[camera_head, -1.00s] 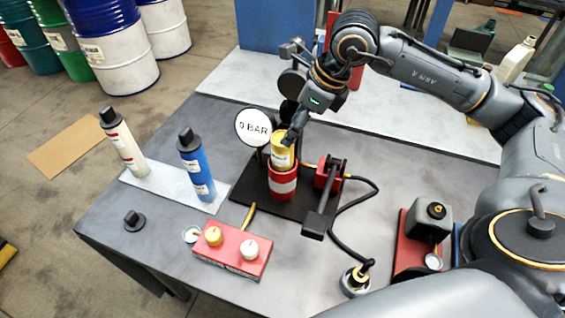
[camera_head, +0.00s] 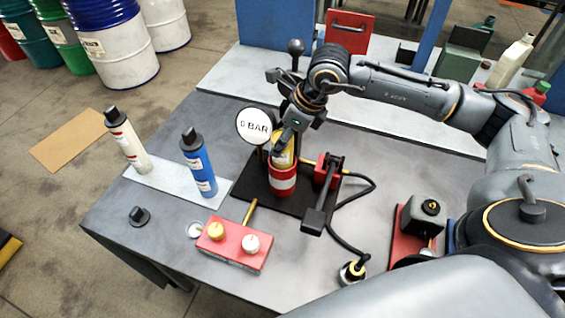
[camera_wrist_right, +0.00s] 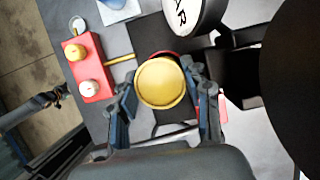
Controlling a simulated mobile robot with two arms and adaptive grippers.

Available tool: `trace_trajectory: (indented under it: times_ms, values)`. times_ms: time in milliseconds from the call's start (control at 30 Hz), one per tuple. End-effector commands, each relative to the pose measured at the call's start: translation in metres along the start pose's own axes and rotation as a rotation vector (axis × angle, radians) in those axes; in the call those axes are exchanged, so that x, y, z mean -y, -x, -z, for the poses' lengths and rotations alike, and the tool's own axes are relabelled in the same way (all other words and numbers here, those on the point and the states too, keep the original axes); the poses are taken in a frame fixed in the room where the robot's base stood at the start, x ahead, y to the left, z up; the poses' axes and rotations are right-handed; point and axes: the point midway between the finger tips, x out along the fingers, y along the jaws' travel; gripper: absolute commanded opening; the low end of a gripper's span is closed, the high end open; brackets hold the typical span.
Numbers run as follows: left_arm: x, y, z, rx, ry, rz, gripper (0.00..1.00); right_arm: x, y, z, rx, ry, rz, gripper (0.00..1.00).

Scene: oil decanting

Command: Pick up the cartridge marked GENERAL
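A yellow cartridge (camera_head: 284,155) stands in a red-and-white holder (camera_head: 283,180) on the black base of the press. Its round yellow end shows in the right wrist view (camera_wrist_right: 161,83). My right gripper (camera_head: 283,146) points down over it, with one finger on each side of the yellow end and small gaps beside it. A blue cartridge (camera_head: 198,163) and a white cartridge (camera_head: 127,140) stand on a pale strip at the left. Their label words are too small to read. What looks like my left gripper (camera_wrist_right: 48,99) shows at the left edge of the right wrist view; its fingers are unclear.
A round gauge reading 0 BAR (camera_head: 254,126) stands close left of the right gripper. A pump lever (camera_head: 320,205) and black hose lie to the right. A red block with two knobs (camera_head: 234,246) is at the front. The pale strip's left surroundings are clear.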

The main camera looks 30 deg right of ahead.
Motion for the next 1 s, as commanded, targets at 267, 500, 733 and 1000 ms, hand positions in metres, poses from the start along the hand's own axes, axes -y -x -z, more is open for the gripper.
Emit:
trace_trajectory:
  times_ms: [267, 500, 733, 1000]
  values:
    - [0.0, 0.0, -0.001, 0.001, 0.0, 0.0, 0.57, 0.001, 0.001, -0.001, 0.004, 0.0, 0.002, 0.0]
    - [0.0, -0.002, -0.001, 0.001, 0.0, 0.0, 0.57, 0.001, 0.007, -0.005, 0.007, 0.001, 0.003, 0.0]
    - [0.0, -0.011, -0.002, 0.001, 0.0, 0.0, 0.57, 0.001, 0.033, -0.016, 0.009, 0.002, 0.004, 0.0]
    - [0.0, -0.023, -0.003, 0.0, 0.0, 0.0, 0.57, 0.001, 0.081, -0.035, 0.009, 0.003, 0.004, 0.0]
